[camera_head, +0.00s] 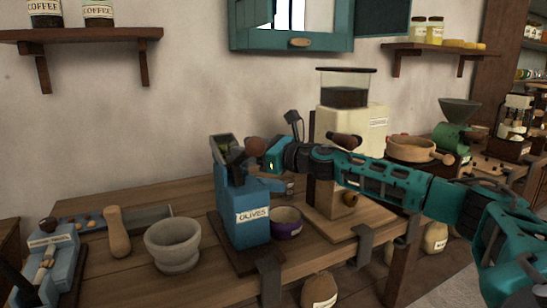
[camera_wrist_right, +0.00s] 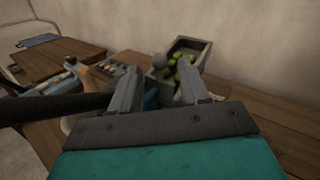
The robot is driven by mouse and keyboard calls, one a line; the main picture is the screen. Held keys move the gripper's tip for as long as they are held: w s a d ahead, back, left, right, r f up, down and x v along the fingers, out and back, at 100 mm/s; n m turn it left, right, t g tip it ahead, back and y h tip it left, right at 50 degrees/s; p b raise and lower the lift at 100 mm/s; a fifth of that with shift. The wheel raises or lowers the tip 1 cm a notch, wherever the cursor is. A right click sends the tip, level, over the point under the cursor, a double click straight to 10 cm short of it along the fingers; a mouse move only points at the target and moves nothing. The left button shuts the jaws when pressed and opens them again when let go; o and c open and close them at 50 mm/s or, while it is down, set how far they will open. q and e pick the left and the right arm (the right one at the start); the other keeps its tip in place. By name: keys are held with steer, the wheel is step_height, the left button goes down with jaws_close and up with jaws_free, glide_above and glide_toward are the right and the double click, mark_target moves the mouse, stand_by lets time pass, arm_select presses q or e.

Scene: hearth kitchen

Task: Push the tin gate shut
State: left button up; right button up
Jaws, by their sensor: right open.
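The blue tin labelled OLIVES (camera_head: 250,213) stands upright on a dark base on the wooden table, with an open grey hopper on top. Green olives (camera_wrist_right: 182,70) lie in the hopper in the wrist view. A round knob (camera_head: 256,147) shows by the hopper; in the wrist view it lies beyond my fingertips. I cannot clearly make out the tin's gate or how far open it is; my gripper and wrist cover part of the top. My right gripper (camera_head: 243,157) is open at the tin's top, coming from the right. Contact is unclear. My left gripper is out of view.
A purple-rimmed bowl (camera_head: 287,222) sits right of the tin. A cream grinder (camera_head: 365,135) stands behind my right forearm. A grey mortar (camera_head: 173,245), a wooden pestle (camera_head: 117,232) and a blue device (camera_head: 47,255) are on the left.

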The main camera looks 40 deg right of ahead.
steer(key=b+v, duration=0.8)
steer(key=shift+s, duration=0.4)
steer(key=shift+d, duration=0.1)
